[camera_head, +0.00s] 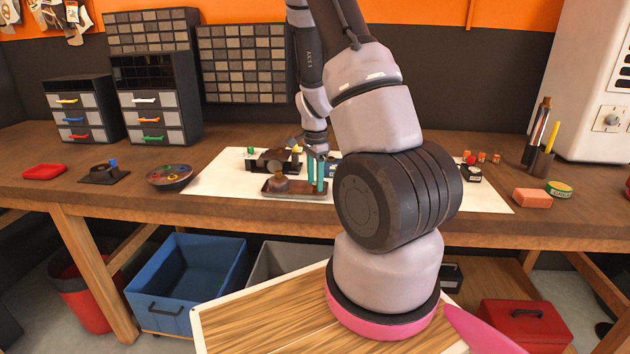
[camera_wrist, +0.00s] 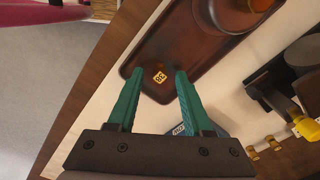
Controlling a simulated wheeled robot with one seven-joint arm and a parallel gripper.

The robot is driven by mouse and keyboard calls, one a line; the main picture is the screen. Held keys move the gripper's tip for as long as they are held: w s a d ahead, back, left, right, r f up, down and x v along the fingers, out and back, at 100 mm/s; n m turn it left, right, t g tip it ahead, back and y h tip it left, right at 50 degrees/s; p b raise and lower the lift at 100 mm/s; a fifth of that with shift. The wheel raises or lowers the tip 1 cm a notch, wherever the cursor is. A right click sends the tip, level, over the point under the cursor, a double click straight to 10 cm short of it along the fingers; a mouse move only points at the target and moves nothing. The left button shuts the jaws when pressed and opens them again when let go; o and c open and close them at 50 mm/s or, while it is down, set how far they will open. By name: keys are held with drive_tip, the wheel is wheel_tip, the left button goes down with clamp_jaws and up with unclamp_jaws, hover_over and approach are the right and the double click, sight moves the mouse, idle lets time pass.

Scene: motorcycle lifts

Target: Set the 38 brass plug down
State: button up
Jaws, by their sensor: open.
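The small brass plug (camera_wrist: 159,77), marked 38, shows in the wrist view on the brown tray (camera_wrist: 172,48). It lies near the tray's rounded end. My gripper (camera_wrist: 158,76) is open, with one teal finger on each side of the plug in that view and a gap to both. In the head view my gripper (camera_head: 317,188) points down over the right part of the tray (camera_head: 297,190). The plug cannot be made out in the head view.
A round brown piece (camera_wrist: 238,12) stands on the same tray. A dark device (camera_head: 272,164) is behind the tray on the white mat (camera_head: 215,180). A blue labelled item (camera_wrist: 186,130) lies close to my right finger in the wrist view. A bowl (camera_head: 169,176) stands left of the mat.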

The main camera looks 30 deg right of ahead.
wheel_tip(320, 180, up, 12)
wheel_tip(320, 180, up, 10)
drive_tip(key=n+t+y, duration=0.1)
drive_tip(key=n+t, duration=0.1)
drive_tip(key=n, duration=0.2)
hover_over(315, 184)
drive_tip(key=s+a, duration=0.4)
drive_tip(key=a, duration=0.2)
drive_tip(key=s+a+r+n+t, duration=0.2)
drive_tip(key=s+a+r+n, duration=0.2)
drive_tip(key=s+r, duration=0.2)
drive_tip(key=s+a+r+n+t+y, duration=0.1)
drive_tip(key=s+a+r+n+t, duration=0.2)
drive_tip(key=s, duration=0.5)
wheel_tip(315, 184, up, 4)
drive_tip(key=a+n, duration=0.1)
drive_tip(key=n, duration=0.1)
drive_tip(key=shift+s+a+f+n, duration=0.2)
drive_tip(key=shift+s+a+n, duration=0.1)
drive_tip(key=shift+s, duration=0.1)
